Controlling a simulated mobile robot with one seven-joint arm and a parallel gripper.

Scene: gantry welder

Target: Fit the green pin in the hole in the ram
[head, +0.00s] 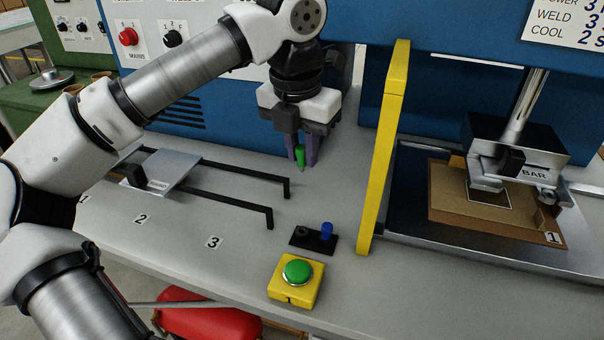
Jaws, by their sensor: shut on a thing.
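My gripper (303,146) points down over the grey bench, left of the yellow guard. It is shut on the green pin (300,157), whose lower end sticks out below the purple fingers. The pin hangs roughly upright above the bench. The ram is at the right, beyond the guard: a chrome shaft (526,100) above a dark block (516,138) with a metal part labelled BAR (535,173) under it. I cannot make out the ram's hole. My gripper is well to the left of the ram and apart from it.
The yellow guard (386,150) stands between my gripper and the ram. A black holder (318,243) bears a blue pin (326,230) beside an empty-looking socket. A green button on a yellow box (295,281) is in front. Black rails (235,200) lie left. A brown fixture (450,207) sits under the ram.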

